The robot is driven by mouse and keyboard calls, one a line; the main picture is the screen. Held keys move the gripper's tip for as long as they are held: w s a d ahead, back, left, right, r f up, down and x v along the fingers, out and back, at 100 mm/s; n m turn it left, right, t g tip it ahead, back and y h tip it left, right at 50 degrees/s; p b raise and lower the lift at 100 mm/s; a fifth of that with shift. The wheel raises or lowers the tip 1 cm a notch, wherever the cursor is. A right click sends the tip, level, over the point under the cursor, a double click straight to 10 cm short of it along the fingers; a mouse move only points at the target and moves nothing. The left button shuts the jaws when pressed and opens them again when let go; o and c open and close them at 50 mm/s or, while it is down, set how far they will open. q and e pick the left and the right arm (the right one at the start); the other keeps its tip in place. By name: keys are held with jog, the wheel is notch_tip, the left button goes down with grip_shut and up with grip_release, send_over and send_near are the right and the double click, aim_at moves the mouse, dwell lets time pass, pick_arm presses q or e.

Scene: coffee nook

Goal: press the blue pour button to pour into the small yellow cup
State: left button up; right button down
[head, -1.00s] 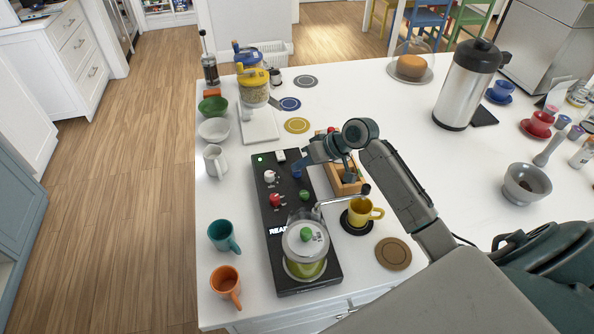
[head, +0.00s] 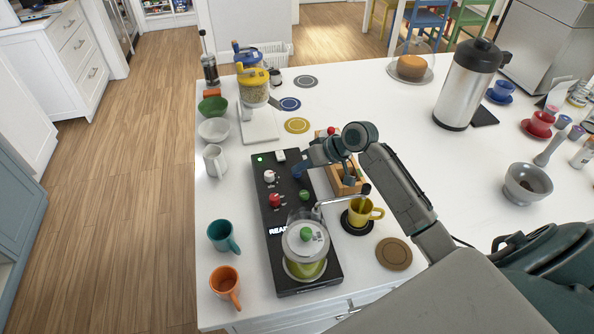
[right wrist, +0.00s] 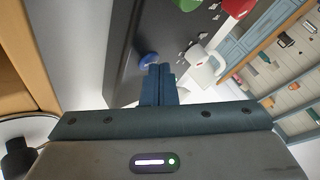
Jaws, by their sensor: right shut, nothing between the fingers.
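The black coffee machine panel (head: 278,220) lies on the white counter with a green light and several coloured knobs. The blue pour button (right wrist: 147,59) shows in the right wrist view, right at my fingertips; in the head view my fingers mostly cover it. My right gripper (right wrist: 160,68) is shut and empty, its tips at the button; it also shows in the head view (head: 299,171). The small yellow cup (head: 369,215) stands upright on a black round pad (head: 347,226), under the spout (head: 342,201). A greenish streak runs from the spout's end into the cup. My left gripper is out of view.
A glass vessel with a green-knobbed lid (head: 305,238) sits on the panel's near end. A wooden box (head: 333,182) stands beside my right gripper. A teal mug (head: 222,236) and an orange mug (head: 224,284) stand left of the panel.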

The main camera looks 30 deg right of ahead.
aim_at(301, 174)
dwell(0.3)
jog(key=shift+r+p, duration=1.2)
notch_tip(301, 174, up, 5)
jog(key=p, duration=0.4)
jog(key=shift+p, duration=0.35)
